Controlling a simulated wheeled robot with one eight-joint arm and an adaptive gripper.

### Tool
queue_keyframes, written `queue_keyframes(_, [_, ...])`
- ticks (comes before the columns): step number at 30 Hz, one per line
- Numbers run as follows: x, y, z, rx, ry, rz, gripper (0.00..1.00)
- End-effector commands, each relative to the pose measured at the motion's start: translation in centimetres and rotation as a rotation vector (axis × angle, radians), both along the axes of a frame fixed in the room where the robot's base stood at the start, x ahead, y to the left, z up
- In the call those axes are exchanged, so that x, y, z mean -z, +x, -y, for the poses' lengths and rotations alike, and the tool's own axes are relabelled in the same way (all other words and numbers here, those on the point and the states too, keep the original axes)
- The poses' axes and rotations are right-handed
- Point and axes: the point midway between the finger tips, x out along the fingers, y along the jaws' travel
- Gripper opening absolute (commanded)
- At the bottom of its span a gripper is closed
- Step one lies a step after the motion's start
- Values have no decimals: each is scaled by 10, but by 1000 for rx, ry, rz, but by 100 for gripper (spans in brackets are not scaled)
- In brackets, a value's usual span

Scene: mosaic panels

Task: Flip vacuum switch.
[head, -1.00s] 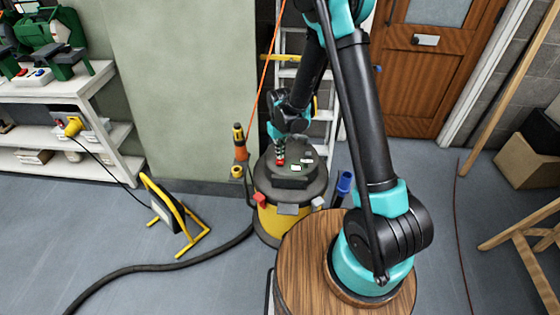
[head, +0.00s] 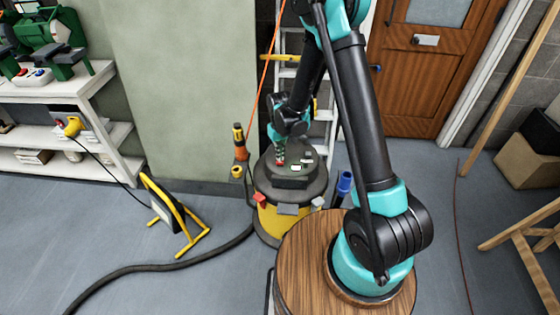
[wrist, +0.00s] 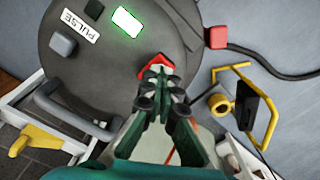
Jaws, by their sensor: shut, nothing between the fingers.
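The vacuum (head: 272,218) is a yellow drum with a dark grey top, standing on the floor beyond the round wooden top. Its lid (wrist: 120,60) fills the upper left of the wrist view. A red switch (wrist: 150,68) sits on the lid, next to a lit green-edged panel (wrist: 127,21). My gripper (wrist: 158,70) is shut and empty, its fingertips over the red switch and partly covering it. In the head view my gripper (head: 280,158) points down at the red part on the lid. I cannot tell whether the tips touch the switch or which way it is set.
A grey knob (wrist: 63,42) and a white PULSE label (wrist: 81,26) are also on the lid. A red latch (wrist: 217,37) is at the drum's side. A black hose (head: 180,264) runs along the floor. A ladder (head: 320,135) stands behind.

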Motion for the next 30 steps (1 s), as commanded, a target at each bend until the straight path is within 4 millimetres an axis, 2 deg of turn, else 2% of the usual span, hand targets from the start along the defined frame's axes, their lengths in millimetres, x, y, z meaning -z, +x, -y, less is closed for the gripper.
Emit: queue_keyframes(30, [14,0,0,0,0,0,0])
